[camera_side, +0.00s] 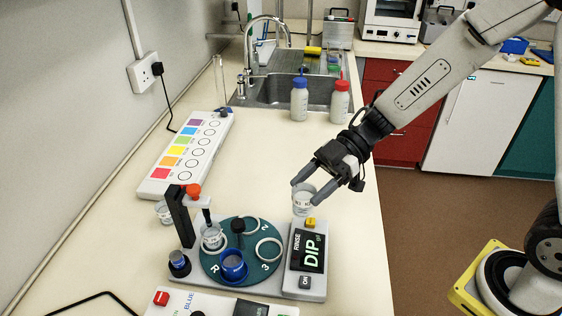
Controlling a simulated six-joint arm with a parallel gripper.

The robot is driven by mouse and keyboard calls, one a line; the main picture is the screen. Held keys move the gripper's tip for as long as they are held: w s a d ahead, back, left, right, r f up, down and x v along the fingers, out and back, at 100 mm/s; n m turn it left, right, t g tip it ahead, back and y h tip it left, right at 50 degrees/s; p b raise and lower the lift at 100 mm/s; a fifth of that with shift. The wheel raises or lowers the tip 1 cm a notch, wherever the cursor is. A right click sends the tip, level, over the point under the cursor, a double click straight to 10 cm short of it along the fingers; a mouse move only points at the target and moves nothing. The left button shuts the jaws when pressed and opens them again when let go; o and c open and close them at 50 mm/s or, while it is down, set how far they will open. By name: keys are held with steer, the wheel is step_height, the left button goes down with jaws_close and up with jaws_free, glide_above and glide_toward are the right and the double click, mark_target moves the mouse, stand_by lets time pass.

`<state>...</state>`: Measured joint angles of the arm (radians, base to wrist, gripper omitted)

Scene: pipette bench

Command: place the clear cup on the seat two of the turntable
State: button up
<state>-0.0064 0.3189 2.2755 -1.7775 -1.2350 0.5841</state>
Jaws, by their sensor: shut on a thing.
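My gripper (312,191) is shut on a clear cup (304,207) and holds it over the right rear of the turntable device, above the yellow button end of the display panel. The turntable (212,262) is a dark teal disc with white ring seats. A seat marked 3 (269,250) is empty at its right. Another clear cup (212,238) stands on the disc's left side. A blue cup (233,264) stands at the front, near the letter R.
A black post with a red knob (193,190) rises at the disc's left rear. The panel (307,254) reads DIP. A clear cup (163,212) stands behind the post. A colour-chart board (187,152) lies behind. Blue-capped (299,100) and red-capped (340,102) bottles stand by the sink.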

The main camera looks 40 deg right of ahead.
steer(key=w+a+f, duration=0.1)
steer(key=w+f, duration=0.1)
steer(key=w, duration=0.1)
steer(key=w+a+f, duration=0.1)
steer(key=w+f, duration=0.2)
steer(key=w, duration=0.1)
steer(key=w+a+f, duration=0.2)
steer(key=w+f, duration=0.1)
steer(key=w, duration=0.1)
steer(key=shift+w+a+f, duration=0.3)
steer(key=shift+w+f, duration=0.3)
steer(key=shift+f, duration=0.1)
steer(key=shift+w+f, duration=0.2)
steer(key=shift+f, duration=1.55)
steer(key=shift+f, duration=0.1)
steer(key=o, duration=1.3)
steer(key=shift+c, duration=0.2)
